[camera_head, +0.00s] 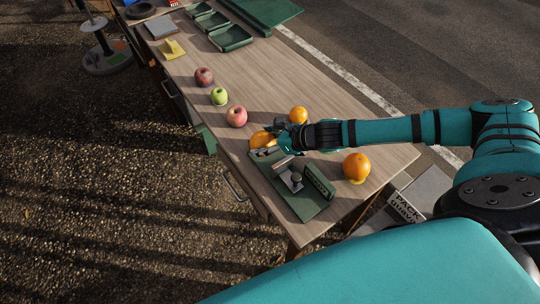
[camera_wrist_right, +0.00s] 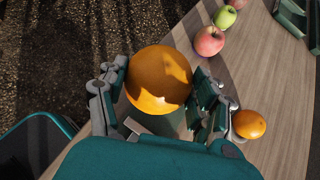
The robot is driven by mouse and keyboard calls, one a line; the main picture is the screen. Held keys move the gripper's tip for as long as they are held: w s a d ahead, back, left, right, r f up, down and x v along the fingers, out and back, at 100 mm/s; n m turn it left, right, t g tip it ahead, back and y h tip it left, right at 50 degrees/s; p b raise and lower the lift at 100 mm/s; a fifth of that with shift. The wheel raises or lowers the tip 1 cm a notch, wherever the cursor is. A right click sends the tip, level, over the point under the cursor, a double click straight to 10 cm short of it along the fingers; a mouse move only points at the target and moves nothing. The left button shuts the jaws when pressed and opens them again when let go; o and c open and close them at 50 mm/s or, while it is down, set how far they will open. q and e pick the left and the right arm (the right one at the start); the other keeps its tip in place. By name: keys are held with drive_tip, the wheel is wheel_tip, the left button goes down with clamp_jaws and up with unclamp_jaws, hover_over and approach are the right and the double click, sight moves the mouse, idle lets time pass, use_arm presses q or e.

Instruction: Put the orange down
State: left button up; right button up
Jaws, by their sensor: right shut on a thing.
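My right gripper (camera_head: 279,140) reaches in from the right over the near part of the wooden table. It is shut on an orange (camera_head: 262,139), which shows large between its fingers in the right wrist view (camera_wrist_right: 158,80). The held orange is beside the dark green scale (camera_head: 310,205); I cannot tell whether it touches anything below. A smaller orange (camera_head: 298,115) lies on the table just beyond my right gripper. A larger orange (camera_head: 356,167) sits near the right edge of the table. My left gripper is not in view.
A row of a red apple (camera_head: 204,77), a green apple (camera_head: 219,96) and another red apple (camera_head: 237,116) lies along the left side of the table (camera_head: 270,80). Green trays (camera_head: 231,38) and a yellow item (camera_head: 172,49) stand at the far end. The table's middle is clear.

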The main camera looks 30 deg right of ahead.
drive_tip(key=d, duration=0.1)
drive_tip(key=w+r, duration=0.1)
drive_tip(key=d, duration=0.1)
drive_tip(key=shift+w+d+r, duration=0.25)
drive_tip(key=shift+w+d, duration=0.1)
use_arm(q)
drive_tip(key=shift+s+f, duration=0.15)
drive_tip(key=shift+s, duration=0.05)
use_arm(e)
drive_tip(key=shift+w+d+f, duration=0.1)
drive_tip(key=shift+f, duration=2.35)
drive_tip(key=shift+w+d+f, duration=0.1)
drive_tip(key=shift+f, duration=2.35)
drive_tip(key=shift+f, duration=0.1)
drive_tip(key=o, duration=1.2)
drive_tip(key=shift+s, duration=0.1)
drive_tip(key=shift+c, duration=0.2)
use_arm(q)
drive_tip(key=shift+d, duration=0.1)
